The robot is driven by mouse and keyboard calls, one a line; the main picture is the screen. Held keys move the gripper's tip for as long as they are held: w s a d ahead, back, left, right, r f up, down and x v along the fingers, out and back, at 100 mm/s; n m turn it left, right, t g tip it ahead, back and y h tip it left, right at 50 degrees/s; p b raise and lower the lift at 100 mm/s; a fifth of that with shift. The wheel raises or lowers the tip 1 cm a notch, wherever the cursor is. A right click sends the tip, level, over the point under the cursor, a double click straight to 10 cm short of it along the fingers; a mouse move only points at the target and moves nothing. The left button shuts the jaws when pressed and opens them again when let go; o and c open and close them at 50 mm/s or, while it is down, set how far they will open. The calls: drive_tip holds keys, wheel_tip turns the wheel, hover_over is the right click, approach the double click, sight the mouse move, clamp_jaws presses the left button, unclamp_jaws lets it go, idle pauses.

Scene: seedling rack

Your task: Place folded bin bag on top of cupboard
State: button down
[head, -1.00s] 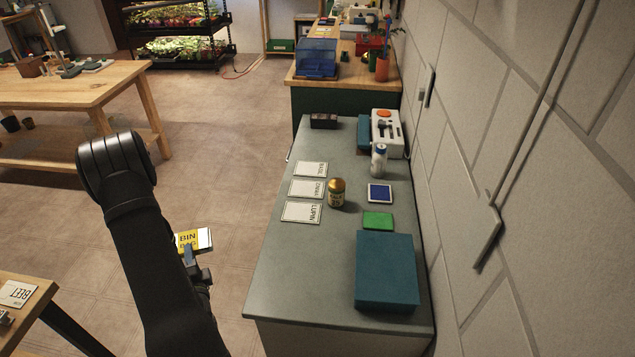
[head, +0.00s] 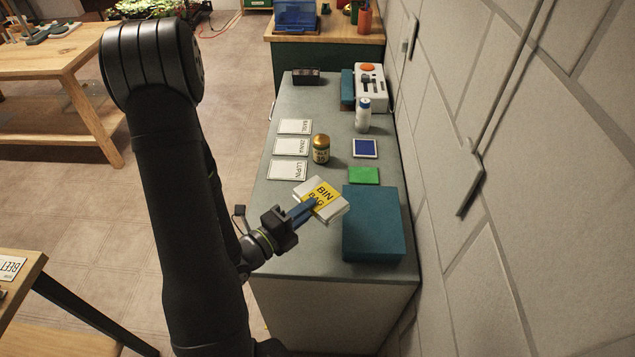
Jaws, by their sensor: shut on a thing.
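The folded bin bag (head: 329,187) is a flat white packet with a yellow label reading BIN BAG. My gripper (head: 306,208) is shut on its near left edge. The bag is over the near part of the grey-green cupboard top (head: 290,230), just left of the teal box (head: 373,222). It looks tilted. I cannot tell whether it touches the top or hangs above it. The bag hides a patch of the cupboard top behind it.
Label cards (head: 287,170), a gold-lidded jar (head: 321,149), a green card (head: 364,175), a blue square (head: 365,148) and a white bottle (head: 363,115) stand or lie farther back on the cupboard. A wall (head: 470,200) borders its right side. The near left top is bare.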

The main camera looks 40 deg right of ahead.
drive_tip(key=shift+f, duration=3.55)
drive_tip(key=shift+f, duration=0.1)
drive_tip(key=shift+f, duration=0.5)
drive_tip(key=c, duration=1.3)
unclamp_jaws()
drive_tip(key=shift+r, duration=0.1)
drive_tip(key=shift+r, duration=0.6)
drive_tip(key=a, duration=1.2)
drive_tip(key=shift+s, duration=0.25)
drive_tip(key=shift+f, duration=0.1)
